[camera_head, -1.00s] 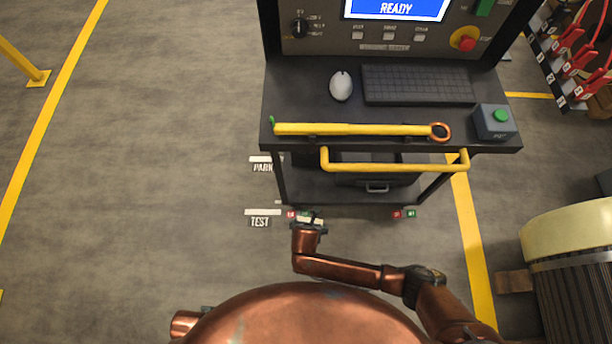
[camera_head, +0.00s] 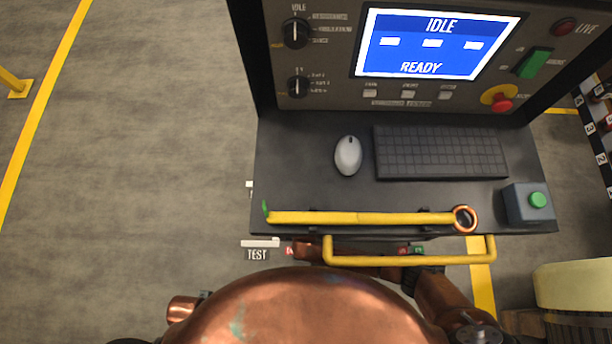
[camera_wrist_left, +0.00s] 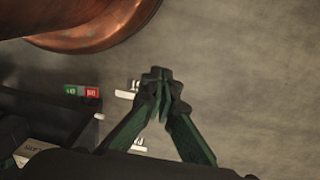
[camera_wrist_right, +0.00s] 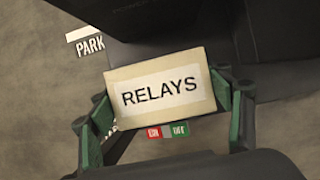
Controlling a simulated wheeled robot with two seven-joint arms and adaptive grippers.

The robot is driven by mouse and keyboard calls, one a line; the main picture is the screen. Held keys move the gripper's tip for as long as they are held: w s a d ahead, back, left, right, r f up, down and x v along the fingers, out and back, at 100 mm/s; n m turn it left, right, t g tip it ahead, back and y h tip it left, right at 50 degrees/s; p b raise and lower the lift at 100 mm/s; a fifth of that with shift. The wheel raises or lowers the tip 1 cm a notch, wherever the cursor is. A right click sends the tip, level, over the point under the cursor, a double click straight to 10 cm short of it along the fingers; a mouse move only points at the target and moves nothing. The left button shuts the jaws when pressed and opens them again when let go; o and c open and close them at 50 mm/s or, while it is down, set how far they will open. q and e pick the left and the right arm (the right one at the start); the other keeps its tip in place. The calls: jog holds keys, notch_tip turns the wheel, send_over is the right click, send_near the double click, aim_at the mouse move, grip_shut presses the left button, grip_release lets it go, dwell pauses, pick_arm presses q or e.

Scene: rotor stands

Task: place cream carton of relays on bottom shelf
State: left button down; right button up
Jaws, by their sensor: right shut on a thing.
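The cream carton (camera_wrist_right: 162,88) is labelled RELAYS and sits between the fingers of my right gripper (camera_wrist_right: 164,97), which is shut on it. Part of the carton also shows at the lower left of the left wrist view (camera_wrist_left: 35,149). In the head view, the cart's worktop and yellow handle hide the carton and right gripper. A dark surface (camera_wrist_right: 270,75), apparently the cart's lower shelf, lies behind and right of the carton in the right wrist view. I cannot tell whether they touch. My left gripper (camera_wrist_left: 160,80) is shut and empty, over bare floor.
The cart's yellow handle (camera_head: 410,261) crosses above my right forearm. On the worktop are a yellow bar tool (camera_head: 360,217), mouse (camera_head: 348,155), keyboard (camera_head: 440,152) and green-button box (camera_head: 528,203). Open floor (camera_head: 150,130) lies left. A cream-topped drum (camera_head: 575,278) stands right.

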notch_tip(320, 180, down, 3)
jog(key=shift+s+f+b, duration=0.1)
jog(key=shift+b, duration=0.7)
notch_tip(320, 180, down, 3)
jog(key=shift+r+b, duration=0.15)
jog(key=shift+b, duration=0.7)
notch_tip(320, 180, down, 4)
jog(key=b, duration=0.2)
jog(key=shift+r+b, duration=0.1)
jog(key=shift+b, duration=0.2)
pick_arm(q)
jog(key=w+d+f+t+h, duration=0.2)
jog(key=w+d+f+t, duration=0.2)
jog(key=w+d+f, duration=0.3)
jog(key=shift+w+f+t, duration=0.3)
jog(key=shift+w+f, duration=0.15)
jog(key=shift+w, duration=0.5)
pick_arm(e)
jog(key=o, duration=1.3)
jog(key=shift+r, duration=0.1)
